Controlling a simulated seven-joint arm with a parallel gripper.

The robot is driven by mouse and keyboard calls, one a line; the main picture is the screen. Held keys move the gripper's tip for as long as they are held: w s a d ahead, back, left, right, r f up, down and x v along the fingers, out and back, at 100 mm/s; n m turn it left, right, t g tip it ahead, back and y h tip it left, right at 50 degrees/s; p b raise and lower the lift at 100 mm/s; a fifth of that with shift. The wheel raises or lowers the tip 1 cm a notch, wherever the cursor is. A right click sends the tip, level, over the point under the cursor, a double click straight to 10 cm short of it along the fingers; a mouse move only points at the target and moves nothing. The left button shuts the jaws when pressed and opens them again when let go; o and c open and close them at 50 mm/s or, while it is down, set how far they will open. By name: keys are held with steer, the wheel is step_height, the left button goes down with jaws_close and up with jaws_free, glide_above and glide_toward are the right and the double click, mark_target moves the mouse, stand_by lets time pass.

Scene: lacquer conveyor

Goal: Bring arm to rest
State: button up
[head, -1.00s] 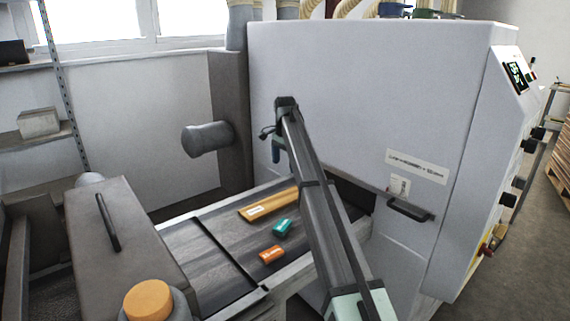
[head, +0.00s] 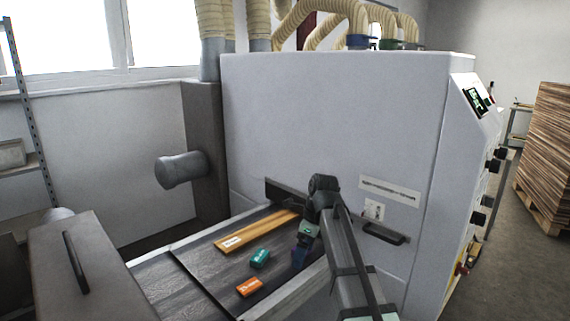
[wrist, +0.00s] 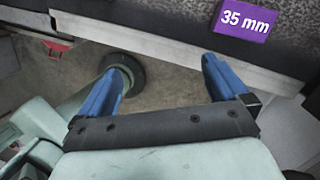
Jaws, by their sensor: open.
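My gripper (head: 299,258) hangs low at the right edge of the conveyor, with its blue fingers pointing down. I cannot make that block out in the head view. A teal block (head: 260,258), an orange block (head: 249,287) and a labelled wooden strip (head: 252,233) lie on the belt to the left of my gripper.
The large grey machine (head: 320,130) stands behind the belt, with a handle (head: 383,234) on its front close to my arm. A grey cylinder (head: 181,170) juts out at the left. A stack of wood sheets (head: 546,145) stands at the right. Floor is open beyond the machine.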

steer(key=s+d+f+m+g, duration=0.1)
steer(key=s+d+f, duration=0.3)
steer(key=f, duration=0.4)
steer(key=s+d+f+m+g+h, duration=0.1)
steer(key=s+d+f, duration=0.4)
steer(key=f, duration=0.3)
steer(key=s+d+f+g, duration=0.2)
steer(key=s+d+f, duration=0.2)
steer(key=f, duration=0.5)
steer(key=s+a+f+n+g, duration=0.1)
steer(key=s+f+n, duration=0.55)
steer(key=f, duration=0.35)
steer(key=s+f+n, duration=0.5)
steer(key=s+f, duration=0.2)
steer(key=f, duration=0.3)
steer(key=s+f+n, duration=0.6)
steer(key=s, duration=0.3)
steer(key=s+f+n+g+h, duration=0.1)
steer(key=s+f+n, duration=0.5)
steer(key=s, duration=0.4)
steer(key=shift+s+a+f+h, duration=0.2)
steer(key=shift+f+h, duration=0.05)
steer(key=shift+h, duration=0.05)
steer(key=shift+n, duration=0.25)
